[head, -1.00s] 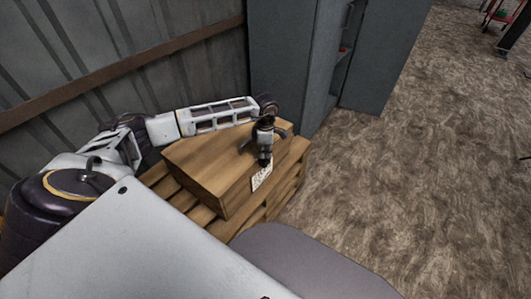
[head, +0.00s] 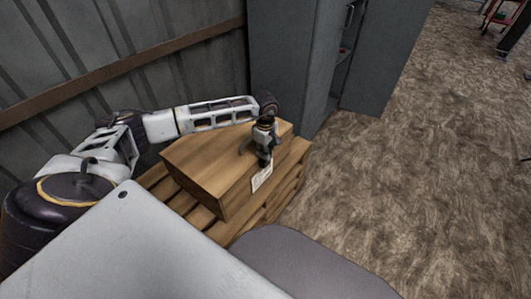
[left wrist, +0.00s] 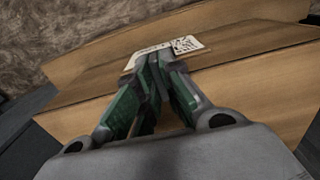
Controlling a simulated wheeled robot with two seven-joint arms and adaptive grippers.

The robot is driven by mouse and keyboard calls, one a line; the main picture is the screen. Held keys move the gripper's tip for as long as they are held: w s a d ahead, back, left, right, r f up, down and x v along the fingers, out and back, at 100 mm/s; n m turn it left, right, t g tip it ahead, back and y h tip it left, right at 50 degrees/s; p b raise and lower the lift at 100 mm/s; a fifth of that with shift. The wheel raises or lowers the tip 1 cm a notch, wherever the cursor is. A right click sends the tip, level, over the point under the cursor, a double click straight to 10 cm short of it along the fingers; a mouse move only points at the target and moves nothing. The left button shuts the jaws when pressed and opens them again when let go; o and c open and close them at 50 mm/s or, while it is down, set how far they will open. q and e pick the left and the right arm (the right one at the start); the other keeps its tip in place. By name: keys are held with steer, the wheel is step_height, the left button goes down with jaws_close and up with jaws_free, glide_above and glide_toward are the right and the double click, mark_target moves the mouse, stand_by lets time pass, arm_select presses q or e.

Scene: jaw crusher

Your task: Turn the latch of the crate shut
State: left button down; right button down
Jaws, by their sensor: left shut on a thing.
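The wooden crate (head: 205,165) sits closed on a slatted pallet, and its front carries a white label (head: 262,179). My left gripper (head: 265,160) reaches over the crate's top from behind and points down at the upper front edge, just above the label. In the left wrist view its green-padded fingers (left wrist: 160,65) converge with their tips close together by the label (left wrist: 187,45). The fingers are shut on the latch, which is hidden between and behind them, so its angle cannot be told. My right gripper is not in view.
The wooden pallet (head: 290,180) is under the crate. A grey cabinet (head: 290,65) stands just behind it, and a corrugated wall (head: 120,50) is at the back left. The floor (head: 420,170) to the right is clear.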

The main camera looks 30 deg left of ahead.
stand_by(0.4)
arm_select(q)
steer(key=c, duration=1.6)
jaws_free()
steer(key=shift+o, duration=0.2)
steer(key=shift+r, duration=0.1)
step_height(320, 180, up, 12)
